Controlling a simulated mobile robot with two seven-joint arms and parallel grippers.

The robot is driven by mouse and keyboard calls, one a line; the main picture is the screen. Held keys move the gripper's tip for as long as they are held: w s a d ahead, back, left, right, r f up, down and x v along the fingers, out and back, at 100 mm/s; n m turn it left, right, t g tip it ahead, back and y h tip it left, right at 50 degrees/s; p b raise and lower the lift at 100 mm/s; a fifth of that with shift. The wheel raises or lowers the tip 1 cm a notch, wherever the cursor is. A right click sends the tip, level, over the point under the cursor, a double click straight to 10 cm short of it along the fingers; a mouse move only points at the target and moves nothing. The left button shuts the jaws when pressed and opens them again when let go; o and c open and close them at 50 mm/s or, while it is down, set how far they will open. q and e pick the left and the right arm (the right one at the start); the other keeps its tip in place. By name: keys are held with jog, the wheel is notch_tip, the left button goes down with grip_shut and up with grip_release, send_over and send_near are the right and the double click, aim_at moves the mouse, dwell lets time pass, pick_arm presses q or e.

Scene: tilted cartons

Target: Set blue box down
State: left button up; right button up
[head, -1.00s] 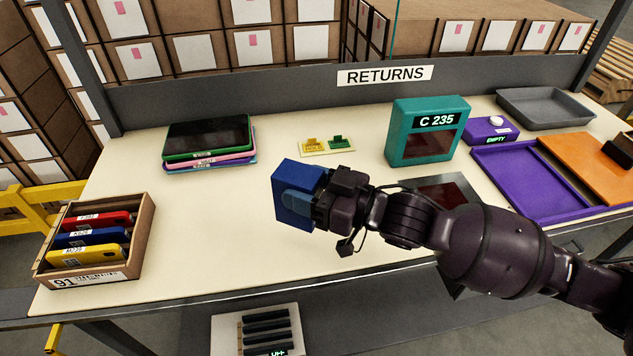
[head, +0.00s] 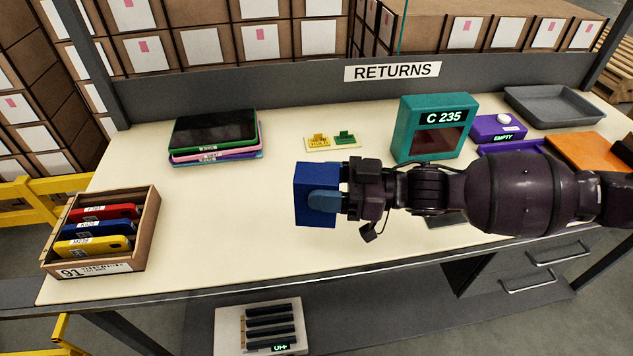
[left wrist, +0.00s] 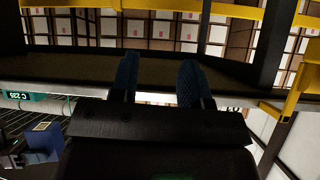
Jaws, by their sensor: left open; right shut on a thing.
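The blue box (head: 314,176) is near the middle of the head view, over the front half of the cream tabletop (head: 220,225). My right gripper (head: 325,202) is shut on it, with one blue fingertip across its near face. The box looks upright. I cannot tell whether its underside touches the table. My left gripper (left wrist: 158,80) shows only in the left wrist view, open with nothing between its two blue fingers. A blue shape at the lower left of that view may be the box, but it is too dark to be sure.
A wooden crate (head: 146,235) with several coloured cases stands at left. Stacked tablets (head: 214,134), small yellow and green pieces (head: 332,141) and a teal C 235 unit (head: 403,130) stand behind. A purple box (head: 485,128) and grey tray (head: 555,105) are at right. Tabletop left of the blue box is clear.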

jog(key=shift+d+n+g, duration=0.2)
jog(key=shift+n+g, duration=0.2)
jog(key=shift+g, duration=0.1)
pick_arm(q)
jog(key=o, duration=0.4)
jog(key=shift+w+d+r, duration=0.15)
jog(key=shift+w+r, duration=0.05)
jog(key=shift+w, duration=0.1)
jog(key=shift+c, duration=0.2)
pick_arm(e)
jog(key=shift+s+d+g, duration=0.1)
jog(key=shift+d+g, duration=0.05)
jog(key=shift+g, duration=0.15)
pick_arm(q)
jog(key=o, duration=0.6)
jog(key=shift+m+h, duration=0.3)
jog(key=shift+h, duration=0.3)
jog(key=w+d+r, duration=0.2)
jog(key=d, duration=0.1)
jog(key=w+d+r, duration=0.1)
jog(key=d, duration=0.1)
jog(key=shift+w+d+r, duration=0.1)
jog(key=shift+w+r, duration=0.25)
jog(key=m+t+h, duration=0.1)
jog(key=m+h, duration=0.3)
jog(key=h, duration=0.1)
send_near(314, 215)
jog(key=x, duration=1.1)
pick_arm(e)
jog(key=shift+s, duration=0.1)
